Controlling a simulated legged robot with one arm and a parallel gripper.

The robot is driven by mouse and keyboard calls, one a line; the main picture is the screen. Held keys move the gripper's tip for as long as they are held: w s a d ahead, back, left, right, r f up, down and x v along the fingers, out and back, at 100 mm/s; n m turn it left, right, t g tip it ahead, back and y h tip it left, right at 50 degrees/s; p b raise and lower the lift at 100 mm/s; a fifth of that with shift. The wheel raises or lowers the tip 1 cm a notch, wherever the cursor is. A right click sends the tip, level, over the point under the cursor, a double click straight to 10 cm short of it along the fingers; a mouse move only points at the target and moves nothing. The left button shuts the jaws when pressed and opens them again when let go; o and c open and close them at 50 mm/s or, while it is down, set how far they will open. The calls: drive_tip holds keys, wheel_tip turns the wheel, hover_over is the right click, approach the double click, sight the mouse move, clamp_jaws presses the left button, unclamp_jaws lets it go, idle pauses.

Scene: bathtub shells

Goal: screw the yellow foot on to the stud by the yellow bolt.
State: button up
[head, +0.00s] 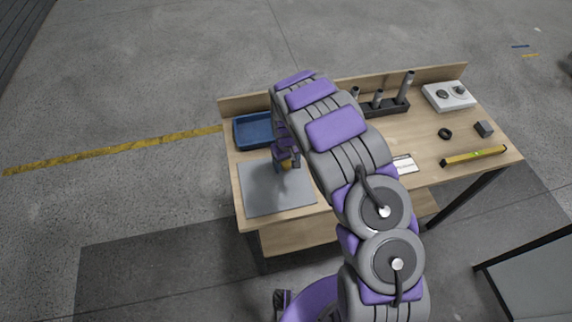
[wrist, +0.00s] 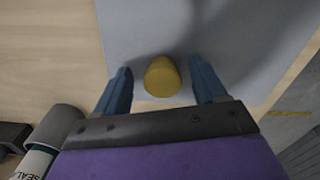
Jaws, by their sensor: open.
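The yellow foot (wrist: 161,77), a short yellow cylinder, shows in the wrist view between the two blue fingers of my gripper (wrist: 159,66). The fingers are open, with a gap on each side of it. In the head view my gripper (head: 288,160) is low over the near-left of the workbench, and a small bit of yellow (head: 286,166) shows at its fingers. The foot is over or on the grey mat (head: 265,201); I cannot tell whether it touches it. I see no stud or yellow bolt in either view.
A blue tray (head: 242,133) is behind the mat. A black rack (head: 385,109) with upright tubes stands at the back. A white box with knobs (head: 448,97), a black ring (head: 445,133), a grey block (head: 484,129) and a yellow level (head: 474,156) are at the right.

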drive_tip(key=shift+a+f, duration=0.15)
drive_tip(key=shift+f, duration=0.05)
drive_tip(key=shift+a, duration=0.15)
drive_tip(key=c, duration=0.3)
drive_tip(key=shift+d, duration=0.2)
drive_tip(key=c, duration=0.8)
drive_tip(key=shift+c, duration=0.2)
drive_tip(key=shift+a+r, duration=0.1)
